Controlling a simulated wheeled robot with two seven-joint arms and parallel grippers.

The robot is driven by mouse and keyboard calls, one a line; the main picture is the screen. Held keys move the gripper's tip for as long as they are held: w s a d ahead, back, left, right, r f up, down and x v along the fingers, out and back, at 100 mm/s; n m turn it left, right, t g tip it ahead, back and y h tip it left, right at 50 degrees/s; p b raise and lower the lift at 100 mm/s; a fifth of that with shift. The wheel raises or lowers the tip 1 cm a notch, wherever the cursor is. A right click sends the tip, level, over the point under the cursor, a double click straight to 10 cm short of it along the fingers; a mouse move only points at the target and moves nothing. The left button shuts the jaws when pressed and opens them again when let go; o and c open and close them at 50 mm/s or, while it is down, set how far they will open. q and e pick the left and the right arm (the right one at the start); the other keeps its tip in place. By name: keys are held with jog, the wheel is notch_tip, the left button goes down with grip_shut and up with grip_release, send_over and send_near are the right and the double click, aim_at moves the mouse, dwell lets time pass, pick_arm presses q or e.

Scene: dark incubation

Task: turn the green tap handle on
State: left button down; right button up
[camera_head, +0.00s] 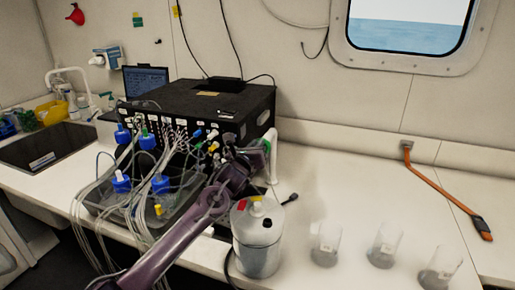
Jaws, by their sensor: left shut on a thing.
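The green tap handle (267,146) shows as a small green patch on a white upright tap (273,160), just right of the black box. My left arm comes in from the lower left, and my left gripper (256,158) is at the tap, shut on the green handle. The dark gripper hides part of the handle and the tap's base, so the handle's angle is hard to tell. My right gripper is not in view.
A black box (200,105) and a tray (97,205) of blue-capped bottles and tubing crowd the left. Several clear beakers (383,248) stand at front right. The bench (350,185) behind them is mostly clear.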

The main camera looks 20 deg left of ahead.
pick_arm(q)
jog(key=shift+a+f+n+b, duration=0.3)
jog(key=shift+n+b, duration=0.2)
jog(key=shift+n, duration=1.35)
jog(key=shift+a+f+n+b, duration=0.25)
jog(key=shift+n+b, duration=0.2)
jog(key=shift+n, duration=1.35)
jog(key=shift+a+f+n+b, duration=0.3)
jog(key=shift+n+b, duration=0.2)
jog(key=shift+n, duration=1.35)
jog(key=c, duration=1.5)
grip_release()
jog(key=shift+o, duration=0.2)
